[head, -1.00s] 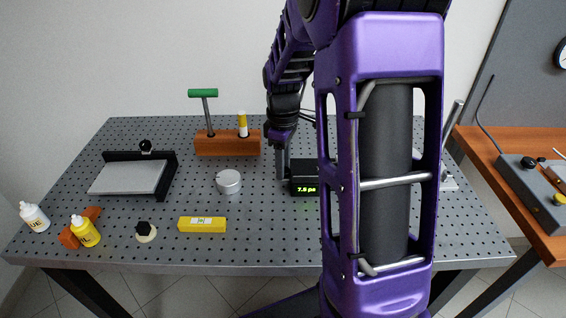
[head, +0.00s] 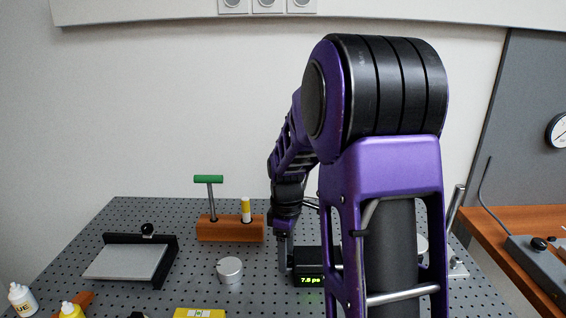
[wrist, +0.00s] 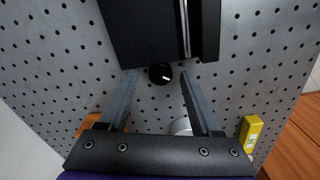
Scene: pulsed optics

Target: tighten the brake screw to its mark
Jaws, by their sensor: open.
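A small round black knob (wrist: 160,74) with a white line on it shows in the wrist view, against the edge of a black box (wrist: 155,35). I cannot tell for sure that it is the brake screw, and no separate mark is clear. My gripper (wrist: 160,76) is open, its two fingers apart on either side of the knob with gaps. In the head view my gripper (head: 285,266) points down at the left side of the black box (head: 308,262), which has a green readout near 7.5; the knob is hidden there.
A wooden block (head: 230,230) holds a green-handled tool (head: 208,180) and a yellow-white stick. A silver cylinder (head: 229,271), a grey plate in a black frame (head: 150,240), a yellow box (head: 198,313) and bottles stand left. Pegboard between them is clear.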

